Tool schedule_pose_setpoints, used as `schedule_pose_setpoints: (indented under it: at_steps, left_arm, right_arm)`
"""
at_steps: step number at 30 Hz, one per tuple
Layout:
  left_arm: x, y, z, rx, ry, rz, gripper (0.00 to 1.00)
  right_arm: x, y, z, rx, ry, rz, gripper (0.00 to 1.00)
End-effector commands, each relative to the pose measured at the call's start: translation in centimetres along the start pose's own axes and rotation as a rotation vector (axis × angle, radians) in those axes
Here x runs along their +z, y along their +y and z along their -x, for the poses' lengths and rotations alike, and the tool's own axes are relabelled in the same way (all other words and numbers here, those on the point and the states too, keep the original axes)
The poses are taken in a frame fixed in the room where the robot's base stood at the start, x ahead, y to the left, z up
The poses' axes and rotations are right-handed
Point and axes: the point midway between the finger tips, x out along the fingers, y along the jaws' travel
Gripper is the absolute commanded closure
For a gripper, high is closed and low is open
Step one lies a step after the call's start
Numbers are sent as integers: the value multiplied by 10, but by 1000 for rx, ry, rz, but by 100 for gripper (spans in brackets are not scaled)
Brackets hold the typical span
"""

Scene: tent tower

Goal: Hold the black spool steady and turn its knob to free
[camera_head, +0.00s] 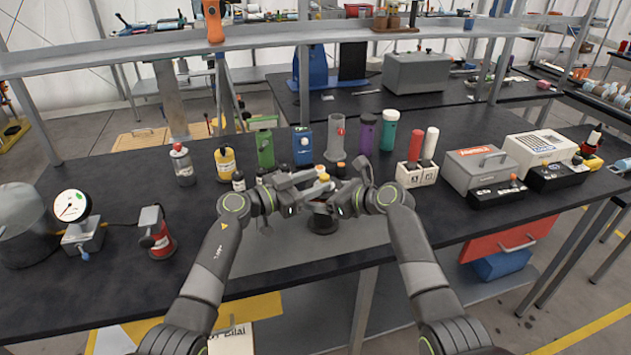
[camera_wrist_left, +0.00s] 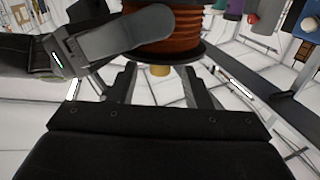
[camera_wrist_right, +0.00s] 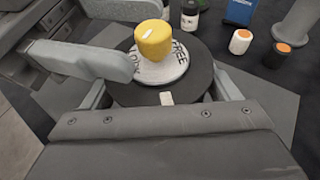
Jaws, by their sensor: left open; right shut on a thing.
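The black spool (camera_head: 322,225) stands upright on the grey mat at the table's front. The left wrist view, upside down, shows its reddish-brown winding (camera_wrist_left: 160,35) and black flange. The right wrist view shows its black top (camera_wrist_right: 190,85), with a white dial (camera_wrist_right: 165,72) lettered "FREE" on the right side, and a yellow knob (camera_wrist_right: 153,40) with a white mark on top. My right gripper (camera_wrist_right: 160,92) is shut on the spool from the right. My left gripper (camera_wrist_left: 160,90) is open, its fingers either side of the knob with visible gaps. The arms partly hide the spool in the head view.
Grey boxes (camera_head: 480,168) stand at right. The front mat (camera_head: 265,245) has bare room.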

Motion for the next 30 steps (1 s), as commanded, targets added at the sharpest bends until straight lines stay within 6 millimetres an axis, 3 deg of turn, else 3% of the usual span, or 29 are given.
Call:
schedule_pose_setpoints:
  at_steps: [13,23,30]
  left_arm:
    - [0,0,-9,0,0,0,57]
    - [0,0,-8,-1,-1,0,100]
    - [1,1,-9,-19,-3,1,100]
  right_arm:
    - [0,0,0,-1,0,1,62]
    - [0,0,0,-1,0,1,62]
    - [0,0,0,-1,0,1,62]
